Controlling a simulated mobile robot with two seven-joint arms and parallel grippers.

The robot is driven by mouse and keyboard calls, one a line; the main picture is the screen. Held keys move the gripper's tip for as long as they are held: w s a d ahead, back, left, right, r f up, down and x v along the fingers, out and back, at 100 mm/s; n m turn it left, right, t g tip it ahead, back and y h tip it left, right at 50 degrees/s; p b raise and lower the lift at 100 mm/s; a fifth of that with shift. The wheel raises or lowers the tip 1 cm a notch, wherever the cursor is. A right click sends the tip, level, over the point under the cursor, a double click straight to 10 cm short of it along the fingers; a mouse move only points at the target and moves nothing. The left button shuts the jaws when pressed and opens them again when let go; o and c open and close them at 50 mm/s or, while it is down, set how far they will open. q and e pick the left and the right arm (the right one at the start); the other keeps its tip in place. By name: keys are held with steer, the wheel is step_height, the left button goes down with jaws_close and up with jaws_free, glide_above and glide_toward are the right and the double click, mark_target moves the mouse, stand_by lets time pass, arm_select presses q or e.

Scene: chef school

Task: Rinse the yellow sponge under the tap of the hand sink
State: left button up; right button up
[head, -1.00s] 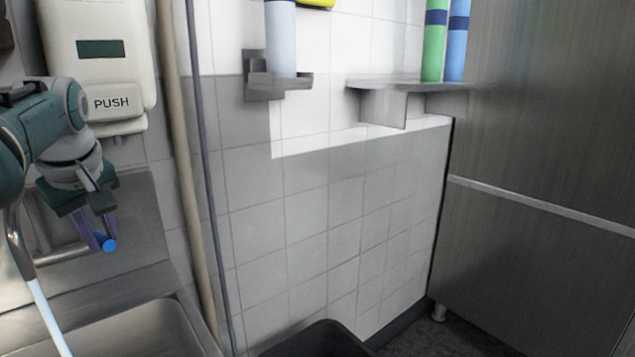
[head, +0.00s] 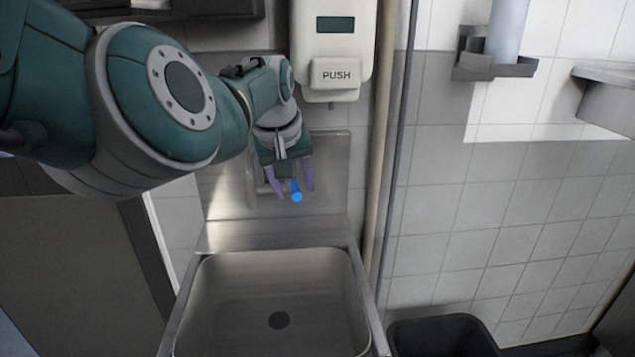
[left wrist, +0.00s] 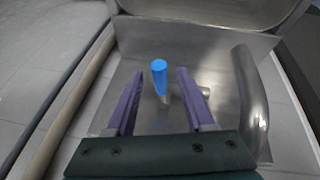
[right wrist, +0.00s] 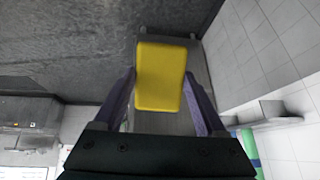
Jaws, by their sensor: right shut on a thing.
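The hand sink (head: 190,290) is a steel basin with a dark drain, low in the middle of the head view. Its tap shows as a curved metal pipe (left wrist: 250,95) in the left wrist view. My left gripper (head: 296,194) is open at the steel back panel above the basin. The blue-tipped tap handle (left wrist: 159,72) stands between its spread fingers, with gaps visible on both sides. The yellow sponge (right wrist: 160,65) is between the fingers of my right gripper (right wrist: 159,77), which is shut on it. The right gripper and sponge are outside the head view.
A white soap dispenser marked PUSH (head: 335,75) hangs above and right of the sink. Vertical pipes (head: 388,150) run beside it. A black bin (head: 440,330) stands on the floor right of the sink. Wall shelves (head: 495,68) are at upper right.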

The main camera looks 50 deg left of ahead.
arm_select(q)
steer(key=shift+s+d+r+p, duration=0.1)
steer(key=shift+r+p, duration=0.25)
steer(key=shift+r, duration=0.2)
arm_select(e)
steer(key=shift+r, duration=0.35)
step_height(320, 180, up, 3)
steer(key=p, duration=0.3)
arm_select(q)
steer(key=v, duration=1.1)
steer(key=shift+s, duration=0.1)
